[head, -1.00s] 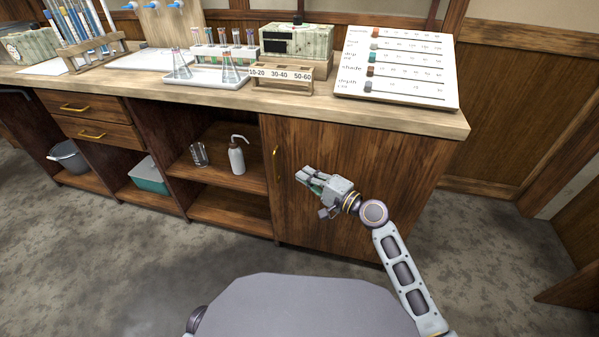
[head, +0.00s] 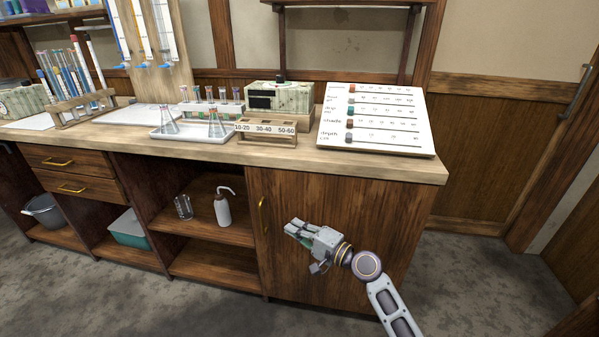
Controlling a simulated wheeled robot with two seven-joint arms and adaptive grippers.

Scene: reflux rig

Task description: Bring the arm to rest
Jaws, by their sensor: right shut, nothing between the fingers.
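My right gripper (head: 297,229) shows in the lower middle of the head view, in front of the cabinet door (head: 330,215) and below the bench top. It points to the left, and its fingers are closed with nothing between them. My right arm comes up to it from the lower right. My left gripper is not in the view.
The wooden bench (head: 385,165) carries a slider board (head: 376,118), a labelled rack (head: 266,133), a tray (head: 192,134) with two flasks, and a heater-like box (head: 279,96). A wash bottle (head: 222,209) and a beaker (head: 184,207) stand on the open shelf. Floor at right is clear.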

